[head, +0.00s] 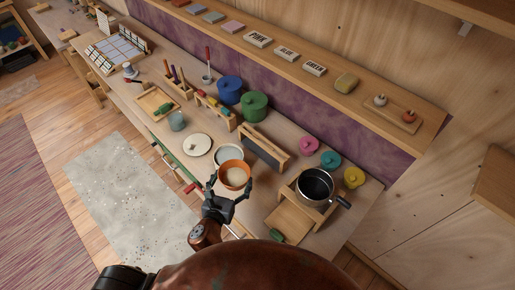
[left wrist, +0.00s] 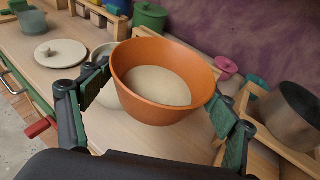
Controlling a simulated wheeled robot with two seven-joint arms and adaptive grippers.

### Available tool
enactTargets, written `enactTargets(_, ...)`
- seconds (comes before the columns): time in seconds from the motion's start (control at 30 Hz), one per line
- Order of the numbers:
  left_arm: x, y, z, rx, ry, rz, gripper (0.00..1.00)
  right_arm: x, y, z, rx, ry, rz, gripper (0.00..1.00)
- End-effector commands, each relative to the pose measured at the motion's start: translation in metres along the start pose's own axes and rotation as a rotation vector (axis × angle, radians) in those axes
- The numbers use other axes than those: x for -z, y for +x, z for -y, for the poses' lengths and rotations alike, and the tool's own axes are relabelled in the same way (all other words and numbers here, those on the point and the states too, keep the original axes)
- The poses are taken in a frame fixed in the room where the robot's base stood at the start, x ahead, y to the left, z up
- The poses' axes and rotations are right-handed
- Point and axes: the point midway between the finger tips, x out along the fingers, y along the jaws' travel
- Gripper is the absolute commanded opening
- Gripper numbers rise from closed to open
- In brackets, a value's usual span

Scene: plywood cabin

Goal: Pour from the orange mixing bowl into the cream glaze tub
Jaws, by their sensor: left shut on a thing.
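The orange mixing bowl (head: 234,177) holds a pale cream material, and it also shows large in the left wrist view (left wrist: 160,110). My left gripper (head: 231,187) is shut on the bowl, with one finger on each side of it. The bowl looks about upright, and I see nothing flowing from it. The cream glaze tub (head: 219,160) stands just behind the bowl in the head view, open at the top. In the left wrist view the bowl hides most of the tub (left wrist: 105,50). My right gripper is not in view.
A round cream lid (head: 197,145) lies left of the tub, near a grey-blue cup (head: 177,121). A wooden rack (head: 263,148) stands behind. To the right are a dark pot (head: 315,187) on a wooden stand and several small coloured pots. A green pot (head: 254,106) is farther back.

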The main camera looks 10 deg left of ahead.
Motion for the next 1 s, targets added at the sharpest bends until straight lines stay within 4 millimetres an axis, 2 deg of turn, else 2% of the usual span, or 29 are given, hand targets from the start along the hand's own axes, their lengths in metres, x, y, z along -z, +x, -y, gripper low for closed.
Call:
enactTargets(0.03, -0.014, 0.012, 0.002, 0.003, 0.004, 0.004, 0.52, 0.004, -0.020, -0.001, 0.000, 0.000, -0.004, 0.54)
enactTargets(0.17, -0.020, 0.050, 0.006, 0.025, 0.010, 0.002, 0.52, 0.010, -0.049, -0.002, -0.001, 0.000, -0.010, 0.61)
enactTargets(0.3, -0.020, 0.088, 0.009, 0.051, 0.018, 0.000, 0.52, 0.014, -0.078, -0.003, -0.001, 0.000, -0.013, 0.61)
enactTargets(0.5, -0.012, 0.127, 0.011, 0.084, 0.024, -0.002, 0.52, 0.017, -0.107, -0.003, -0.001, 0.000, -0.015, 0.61)
enactTargets(0.7, -0.004, 0.143, 0.012, 0.100, 0.028, -0.001, 0.52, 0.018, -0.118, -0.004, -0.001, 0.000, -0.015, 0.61)
enactTargets(1.0, -0.001, 0.147, 0.012, 0.104, 0.030, 0.001, 0.52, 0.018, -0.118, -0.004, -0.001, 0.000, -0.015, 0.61)
